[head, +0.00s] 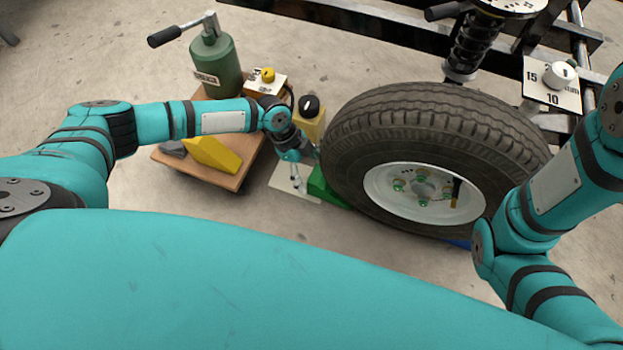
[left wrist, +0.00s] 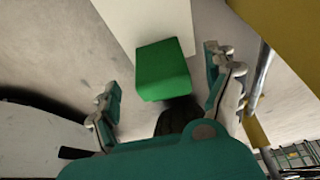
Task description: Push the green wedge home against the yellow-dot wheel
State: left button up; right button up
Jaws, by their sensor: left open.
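The green wedge (head: 328,192) lies on the floor against or very near the lower left of the tyre. The wheel (head: 435,110) has a black tyre and a white rim; I cannot make out a yellow dot on it. My left gripper (head: 305,170) is open just left of the wedge. In the left wrist view, the wedge (left wrist: 163,70) shows between the spread fingers of my left gripper (left wrist: 165,85), with no clear contact. Whether the wedge touches the tyre is hidden. My right arm enters at the right; its gripper is out of view.
A pale plate (head: 290,182) lies beside the wedge. A wooden board (head: 230,182) at left bears a yellow wedge (head: 213,155) and a green jack (head: 213,65). A yellow box (head: 312,128) with a black knob stands behind my left gripper. A blue piece (head: 458,243) shows under the wheel.

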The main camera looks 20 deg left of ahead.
pick_arm(q)
jog(key=shift+b+x, duration=0.5)
jog(key=shift+x, duration=0.75)
jog(key=shift+c, duration=0.2)
jog(key=c, duration=1.6)
